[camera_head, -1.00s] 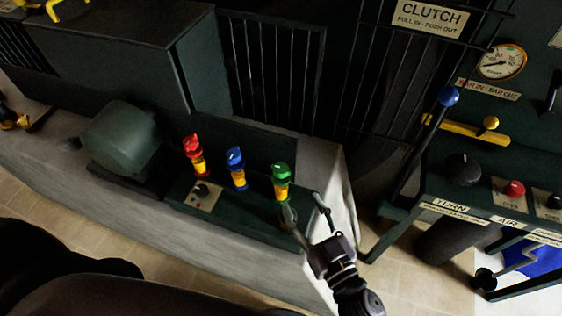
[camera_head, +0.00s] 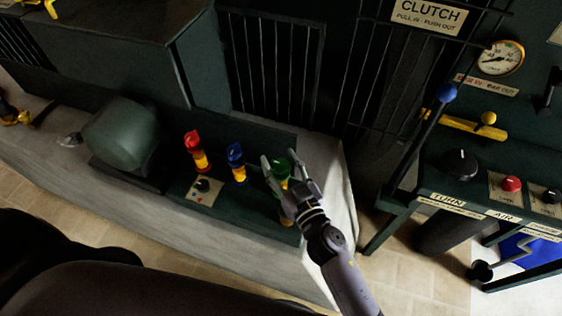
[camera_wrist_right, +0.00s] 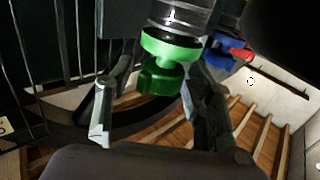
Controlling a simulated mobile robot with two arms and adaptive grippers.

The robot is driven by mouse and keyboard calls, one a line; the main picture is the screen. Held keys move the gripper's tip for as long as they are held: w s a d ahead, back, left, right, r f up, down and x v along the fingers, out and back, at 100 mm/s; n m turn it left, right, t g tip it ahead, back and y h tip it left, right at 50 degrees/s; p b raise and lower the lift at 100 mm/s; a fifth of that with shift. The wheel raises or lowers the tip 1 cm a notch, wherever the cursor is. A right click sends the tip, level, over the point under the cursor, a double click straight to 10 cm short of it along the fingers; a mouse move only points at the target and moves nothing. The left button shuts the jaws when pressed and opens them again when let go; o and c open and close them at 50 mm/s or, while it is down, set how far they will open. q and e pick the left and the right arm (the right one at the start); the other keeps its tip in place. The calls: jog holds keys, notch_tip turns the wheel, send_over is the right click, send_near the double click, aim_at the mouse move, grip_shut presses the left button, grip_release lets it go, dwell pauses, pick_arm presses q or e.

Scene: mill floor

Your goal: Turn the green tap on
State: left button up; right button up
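The green tap (camera_head: 283,163) stands at the right end of a row of three taps on a dark green panel. It is partly hidden by my right gripper (camera_head: 283,162). In the right wrist view, the green tap (camera_wrist_right: 160,82) has a round collar and a handle, between the two spread fingers of my right gripper (camera_wrist_right: 160,112). The gripper is open, with one finger on each side of the handle. Gaps show beside the handle; I cannot tell whether either finger touches it. My left gripper is not in view.
The blue tap (camera_head: 237,160) stands close left of the green one, and the red tap (camera_head: 194,145) is further left. A barred guard (camera_head: 275,75) rises behind. A control console (camera_head: 460,165) stands at right.

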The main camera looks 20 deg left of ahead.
jog(key=c, duration=1.1)
